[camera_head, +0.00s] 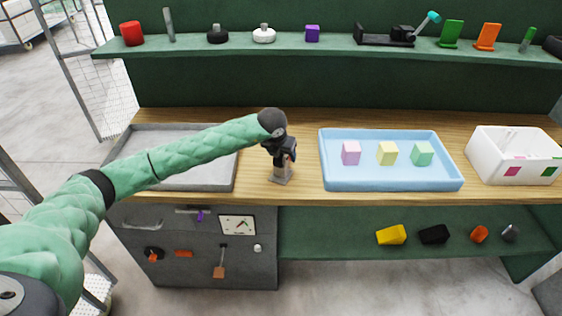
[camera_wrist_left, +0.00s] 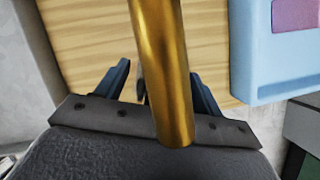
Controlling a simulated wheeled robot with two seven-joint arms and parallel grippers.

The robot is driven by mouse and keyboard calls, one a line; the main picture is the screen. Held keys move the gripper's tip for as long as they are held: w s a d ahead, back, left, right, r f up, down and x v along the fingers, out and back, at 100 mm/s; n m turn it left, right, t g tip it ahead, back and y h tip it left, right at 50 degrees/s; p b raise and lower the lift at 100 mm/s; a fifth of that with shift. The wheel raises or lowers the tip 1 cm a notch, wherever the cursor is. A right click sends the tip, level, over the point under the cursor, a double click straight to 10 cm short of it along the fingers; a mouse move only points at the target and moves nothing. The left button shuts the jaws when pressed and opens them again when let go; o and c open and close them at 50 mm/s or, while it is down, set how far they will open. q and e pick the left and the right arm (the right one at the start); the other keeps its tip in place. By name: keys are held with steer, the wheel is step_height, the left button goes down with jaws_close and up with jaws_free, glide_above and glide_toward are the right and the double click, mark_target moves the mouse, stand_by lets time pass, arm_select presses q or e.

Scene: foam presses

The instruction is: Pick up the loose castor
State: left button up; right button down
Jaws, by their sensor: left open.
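My left gripper (camera_head: 283,165) points down over the wooden worktop, between the grey tray and the blue tray. Its dark jaws are open and also show in the left wrist view (camera_wrist_left: 162,85). A small grey-beige piece (camera_head: 282,174) stands at the jaws on the worktop; I cannot tell whether it is the castor. In the left wrist view a brass-coloured cylinder (camera_wrist_left: 163,75) crosses in front of the jaws and hides part of the gap between them. I cannot pick out a castor for certain. My right gripper is not in view.
The grey tray (camera_head: 229,181) is left, empty where it shows. The blue tray (camera_head: 391,184) holds pink, yellow and green blocks. A white bin (camera_head: 508,172) stands right. Several items line the upper shelf (camera_head: 340,42); others lie on the lower shelf (camera_head: 340,228).

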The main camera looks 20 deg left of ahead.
arm_select(q)
steer(key=shift+c, duration=0.2)
jaws_close()
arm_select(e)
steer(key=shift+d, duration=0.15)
arm_select(q)
steer(key=shift+r, duration=0.1)
